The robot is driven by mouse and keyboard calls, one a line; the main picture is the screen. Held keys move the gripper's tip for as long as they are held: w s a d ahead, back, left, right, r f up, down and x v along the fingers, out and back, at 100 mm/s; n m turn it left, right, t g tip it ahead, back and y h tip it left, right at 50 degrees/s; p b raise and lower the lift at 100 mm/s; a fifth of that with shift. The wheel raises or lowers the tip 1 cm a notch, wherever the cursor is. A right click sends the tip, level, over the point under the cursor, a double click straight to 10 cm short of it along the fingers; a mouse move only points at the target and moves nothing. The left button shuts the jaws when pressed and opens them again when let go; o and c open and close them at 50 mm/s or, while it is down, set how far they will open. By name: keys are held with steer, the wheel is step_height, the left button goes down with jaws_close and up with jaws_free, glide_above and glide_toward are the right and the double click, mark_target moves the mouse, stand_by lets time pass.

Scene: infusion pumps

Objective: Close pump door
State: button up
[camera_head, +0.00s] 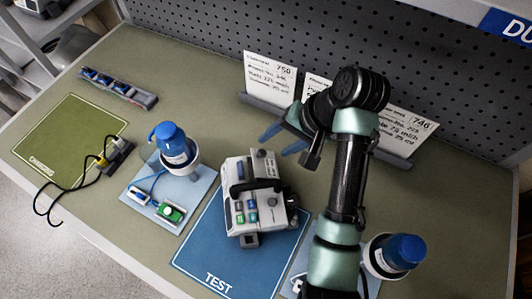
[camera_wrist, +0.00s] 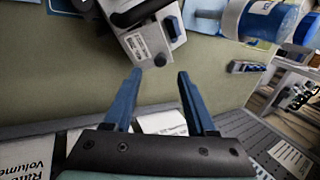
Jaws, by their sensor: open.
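The infusion pump (camera_head: 256,195) is a grey-white box with a black handle and colored buttons. It stands upright on the blue TEST mat (camera_head: 203,250). Its side with a label and a dark knob shows at the top of the wrist view (camera_wrist: 148,40). I cannot tell how its door stands. My gripper (camera_head: 280,138) is above the table behind the pump, near the card rack. Its two blue fingers (camera_wrist: 158,78) are spread apart with nothing between them, and they point toward the pump without touching it.
White cards (camera_head: 270,77) stand in a rack along the pegboard (camera_head: 300,30). A blue-capped bottle (camera_head: 174,145) is left of the pump, another (camera_head: 400,252) at right beside my arm. A green mat (camera_head: 68,140) with a cabled plug (camera_head: 117,153) lies at far left.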

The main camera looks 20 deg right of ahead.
mark_target(263, 153)
steer(key=x, duration=0.5)
steer(key=shift+w+a+f+p, duration=0.1)
steer(key=shift+a+f+p, duration=0.05)
steer(key=shift+f+p, duration=0.2)
jaws_close()
